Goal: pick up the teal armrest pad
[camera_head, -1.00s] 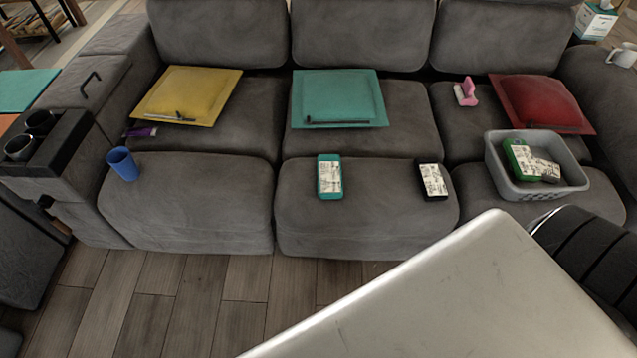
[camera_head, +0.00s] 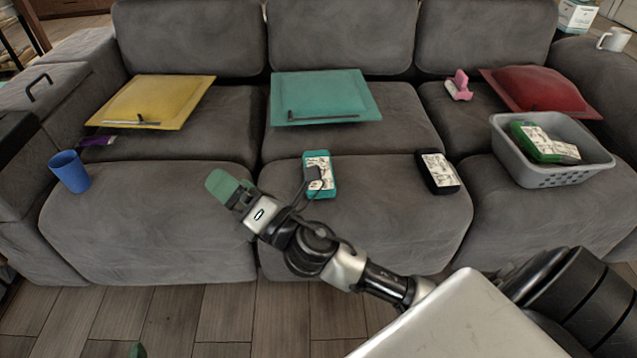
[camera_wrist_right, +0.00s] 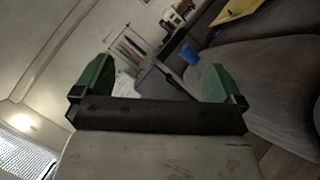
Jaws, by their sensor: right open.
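Two teal things are in the head view, and I cannot tell for sure which is the armrest pad. A small teal slab with a white printed label (camera_head: 326,187) lies on the front middle seat, partly hidden by my right wrist. A large square teal cushion (camera_head: 345,90) lies farther back on the middle seat. My right gripper (camera_head: 230,189) is to the left of the slab, pointing left. In the right wrist view its two green fingers are wide apart with nothing held between them (camera_wrist_right: 155,82). A green tip (camera_head: 138,350) at the bottom edge may belong to my left gripper.
A black labelled slab (camera_head: 437,173) lies to the right on the same seat. A grey basket (camera_head: 545,177) holding a green slab stands farther right. A blue cup (camera_head: 70,171) stands at the left. Yellow (camera_head: 160,101) and red (camera_head: 540,90) cushions lie behind.

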